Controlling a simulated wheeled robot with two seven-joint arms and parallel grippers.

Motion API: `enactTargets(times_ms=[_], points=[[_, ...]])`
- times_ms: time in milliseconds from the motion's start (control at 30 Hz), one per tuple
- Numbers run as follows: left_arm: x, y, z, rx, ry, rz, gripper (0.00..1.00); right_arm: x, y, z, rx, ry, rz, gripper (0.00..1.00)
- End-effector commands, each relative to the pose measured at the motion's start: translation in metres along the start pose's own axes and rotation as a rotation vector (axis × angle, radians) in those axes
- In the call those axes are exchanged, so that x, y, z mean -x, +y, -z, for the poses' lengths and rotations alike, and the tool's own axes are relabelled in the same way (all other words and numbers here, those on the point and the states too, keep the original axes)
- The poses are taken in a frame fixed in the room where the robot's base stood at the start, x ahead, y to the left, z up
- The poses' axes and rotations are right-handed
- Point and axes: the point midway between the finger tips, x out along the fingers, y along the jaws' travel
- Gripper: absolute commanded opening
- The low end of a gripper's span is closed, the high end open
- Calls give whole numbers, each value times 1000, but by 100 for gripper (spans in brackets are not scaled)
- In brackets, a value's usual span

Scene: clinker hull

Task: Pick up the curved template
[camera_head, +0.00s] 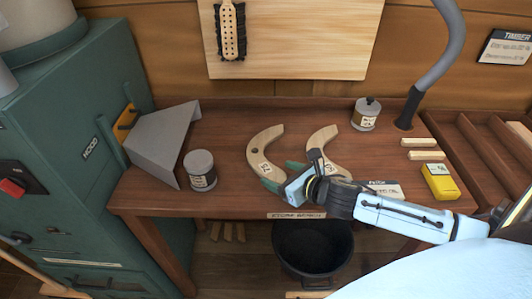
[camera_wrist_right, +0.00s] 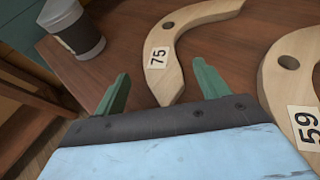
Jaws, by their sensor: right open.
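Two pale wooden curved templates lie on the brown bench. The left one (camera_head: 261,138) is labelled 75 and has a hole; it also shows in the right wrist view (camera_wrist_right: 167,78). The other (camera_head: 316,143) is labelled 59; it shows at the right of the wrist view (camera_wrist_right: 275,82). My right gripper (camera_head: 283,176) has green fingers spread apart and holds nothing. In the wrist view, the near end of template 75 appears between the fingertips (camera_wrist_right: 163,85); I cannot tell how high above it they are. My left gripper is out of view.
A grey tin (camera_head: 200,170) stands left of template 75, beside a grey metal hood (camera_head: 160,140). A second tin (camera_head: 366,113) stands at the back. A yellow box (camera_head: 440,181) and small wood blocks (camera_head: 423,148) lie right. A black bucket (camera_head: 312,250) is below the bench front.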

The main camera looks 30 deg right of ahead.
Motion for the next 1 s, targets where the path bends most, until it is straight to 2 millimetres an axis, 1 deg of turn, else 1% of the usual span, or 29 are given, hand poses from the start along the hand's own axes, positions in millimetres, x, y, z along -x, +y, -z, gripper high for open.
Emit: enactTargets(times_ms=[100,200,300,567,600,1000], points=[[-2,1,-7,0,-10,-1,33,-18,0,-2,-4,-4,1,74],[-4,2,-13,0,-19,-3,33,-32,-1,-1,-3,-3,1,74],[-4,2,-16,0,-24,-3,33,-40,0,-1,-1,-2,0,74],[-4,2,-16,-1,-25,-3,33,-42,0,-1,-1,0,-1,74],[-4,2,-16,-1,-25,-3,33,-42,0,-1,-1,0,-1,72],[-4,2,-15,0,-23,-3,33,-42,0,-1,-1,0,-1,21]])
